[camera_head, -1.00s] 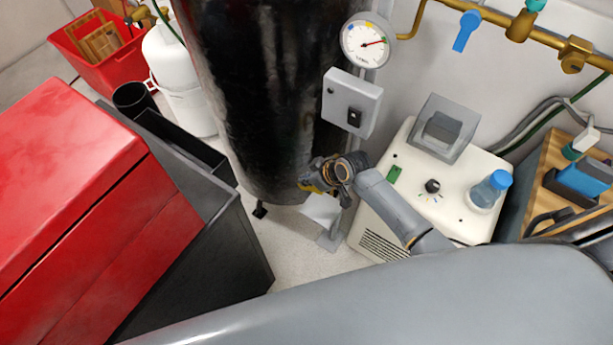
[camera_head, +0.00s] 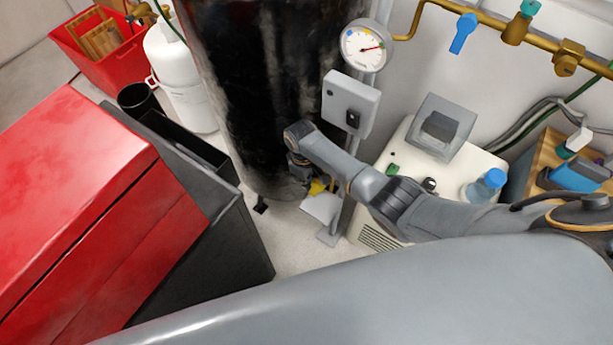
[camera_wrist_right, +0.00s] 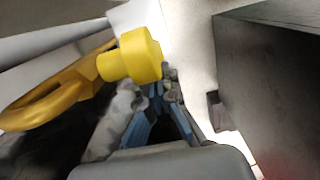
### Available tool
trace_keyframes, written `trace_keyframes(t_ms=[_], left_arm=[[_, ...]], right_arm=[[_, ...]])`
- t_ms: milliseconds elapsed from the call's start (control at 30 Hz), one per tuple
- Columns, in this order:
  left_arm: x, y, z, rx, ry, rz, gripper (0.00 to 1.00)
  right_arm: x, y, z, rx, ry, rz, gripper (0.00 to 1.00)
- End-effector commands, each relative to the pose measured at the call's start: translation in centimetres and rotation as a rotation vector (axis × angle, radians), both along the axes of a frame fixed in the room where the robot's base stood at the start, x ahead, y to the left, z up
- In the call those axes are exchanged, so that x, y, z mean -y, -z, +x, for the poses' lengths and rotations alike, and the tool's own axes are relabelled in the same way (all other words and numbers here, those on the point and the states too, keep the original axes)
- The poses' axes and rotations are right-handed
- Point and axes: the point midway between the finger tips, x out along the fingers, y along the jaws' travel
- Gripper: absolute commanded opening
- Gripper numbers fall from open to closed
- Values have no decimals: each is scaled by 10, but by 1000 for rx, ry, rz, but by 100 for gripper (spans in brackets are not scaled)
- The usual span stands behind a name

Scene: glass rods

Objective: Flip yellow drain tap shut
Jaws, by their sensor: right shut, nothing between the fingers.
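The yellow drain tap (camera_head: 318,187) is low at the foot of the black tank, mostly hidden behind my right arm in the head view. In the right wrist view its thick bright yellow handle (camera_wrist_right: 135,55) stands out beside a curved, darker yellow part (camera_wrist_right: 50,100). My right gripper (camera_head: 298,183) is low against the tank, just left of the tap, and largely hidden by its own wrist. In the wrist view the right fingertips (camera_wrist_right: 165,82) are together and empty, right beside the handle's lower end; I cannot tell whether they touch it. My left gripper is not in view.
The black tank (camera_head: 245,90) stands close to my right gripper. A grey switch box (camera_head: 350,103) and a gauge (camera_head: 364,46) are above. A cream machine (camera_head: 460,165) stands right. A red cabinet (camera_head: 70,180) and a dark bin (camera_head: 215,240) stand left; bare floor lies between.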

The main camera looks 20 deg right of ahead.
Motion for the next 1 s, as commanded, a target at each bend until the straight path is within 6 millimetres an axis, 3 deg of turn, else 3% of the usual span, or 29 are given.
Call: trace_keyframes(t_ms=[333,733,1000], left_arm=[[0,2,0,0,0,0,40],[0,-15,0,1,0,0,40],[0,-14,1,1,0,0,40]], right_arm=[[1,2,-1,-49,0,-37,0],[1,-14,-1,-47,-1,-35,0],[0,-14,-1,-46,-1,-35,0]])
